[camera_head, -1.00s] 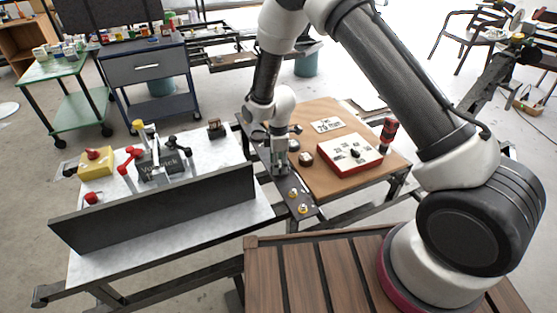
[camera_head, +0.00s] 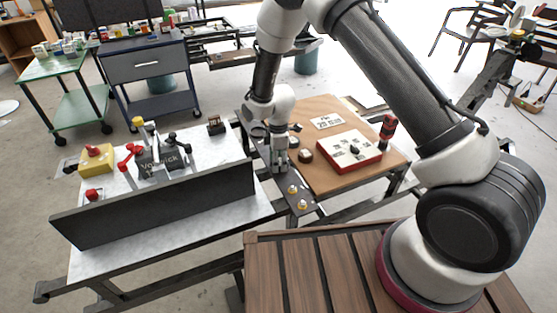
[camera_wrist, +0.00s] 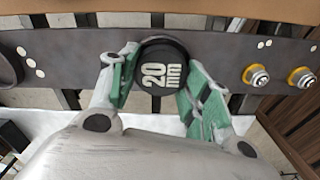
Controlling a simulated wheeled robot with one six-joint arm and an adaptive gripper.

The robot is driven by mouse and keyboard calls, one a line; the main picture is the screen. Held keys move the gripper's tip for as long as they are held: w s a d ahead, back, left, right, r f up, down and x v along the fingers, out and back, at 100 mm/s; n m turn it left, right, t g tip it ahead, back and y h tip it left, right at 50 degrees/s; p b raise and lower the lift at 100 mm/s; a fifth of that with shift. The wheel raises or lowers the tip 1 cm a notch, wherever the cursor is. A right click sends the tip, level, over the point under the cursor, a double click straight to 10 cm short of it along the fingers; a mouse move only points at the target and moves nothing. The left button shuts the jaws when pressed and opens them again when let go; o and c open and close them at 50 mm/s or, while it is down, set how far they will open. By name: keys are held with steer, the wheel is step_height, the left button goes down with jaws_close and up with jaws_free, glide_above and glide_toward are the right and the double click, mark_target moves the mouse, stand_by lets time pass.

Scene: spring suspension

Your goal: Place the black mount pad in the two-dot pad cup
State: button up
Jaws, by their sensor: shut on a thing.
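The black round mount pad (camera_wrist: 163,66), marked "20 mm", sits between the green-lined fingers of my gripper (camera_wrist: 160,84) in the wrist view. My gripper is shut on it from both sides. The pad is over the dark metal bar (camera_wrist: 205,48); I cannot tell whether it is seated in a cup, as the pad and fingers hide what is beneath. In the head view my gripper (camera_head: 279,167) points down at the dark bar (camera_head: 299,207).
Two brass studs (camera_wrist: 256,76) (camera_wrist: 301,77) stand on the bar right of my gripper. In the head view, a red-and-white box (camera_head: 350,152) and dark round parts (camera_head: 305,156) lie on the brown board. A dark upright panel (camera_head: 155,205) stands left of the bar.

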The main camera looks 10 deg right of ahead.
steer(key=shift+s+f, duration=0.15)
steer(key=shift+f, duration=0.45)
steer(key=shift+c, duration=1.3)
steer(key=o, duration=1.6)
steer(key=shift+f, duration=0.25)
steer(key=shift+o, duration=0.9)
steer(key=shift+r, duration=0.1)
steer(key=shift+w+r, duration=0.15)
steer(key=shift+w, duration=0.05)
